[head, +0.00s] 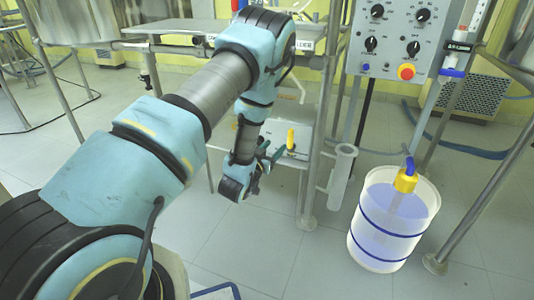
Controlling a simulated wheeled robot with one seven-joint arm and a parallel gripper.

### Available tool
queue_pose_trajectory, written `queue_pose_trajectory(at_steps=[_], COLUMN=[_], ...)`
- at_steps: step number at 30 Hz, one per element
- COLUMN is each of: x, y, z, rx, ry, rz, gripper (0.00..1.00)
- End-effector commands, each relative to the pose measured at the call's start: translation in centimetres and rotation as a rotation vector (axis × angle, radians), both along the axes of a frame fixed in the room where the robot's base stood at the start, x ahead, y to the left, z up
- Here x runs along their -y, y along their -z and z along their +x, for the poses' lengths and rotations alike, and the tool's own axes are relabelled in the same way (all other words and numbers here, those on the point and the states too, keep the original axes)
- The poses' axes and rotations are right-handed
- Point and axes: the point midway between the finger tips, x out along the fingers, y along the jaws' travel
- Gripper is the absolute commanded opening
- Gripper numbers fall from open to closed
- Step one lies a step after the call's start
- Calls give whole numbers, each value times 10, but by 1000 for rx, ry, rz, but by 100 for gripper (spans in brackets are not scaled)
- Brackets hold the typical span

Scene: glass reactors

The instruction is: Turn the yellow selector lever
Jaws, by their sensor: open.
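The yellow selector lever (291,138) stands roughly upright on the front of a pale box (295,153) low in the metal frame. A gap seems to remain between the fingers and the lever, but the depth is hard to judge. My arm hides the left part of the box.
Metal frame posts (317,150) stand right of the lever. A clear cylinder (341,175) and a container of bluish liquid (393,220) are further right. A control panel (398,38) with black knobs and a red button hangs above. Floor in front is open.

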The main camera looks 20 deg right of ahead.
Motion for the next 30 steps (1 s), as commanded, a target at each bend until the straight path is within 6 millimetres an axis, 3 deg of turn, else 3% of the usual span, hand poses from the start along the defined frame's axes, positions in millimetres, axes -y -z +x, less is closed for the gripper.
queue_pose_trajectory(at_steps=[1, 8, 21, 30], x=[6, 18, 77, 96], y=[17, 22, 21, 21], z=[-9, -18, 29, 46], rx=[17, 50, 51, 47], ry=[29, 70, 69, 66], rz=[-19, -60, -60, -57], gripper=[58, 58, 58, 58])
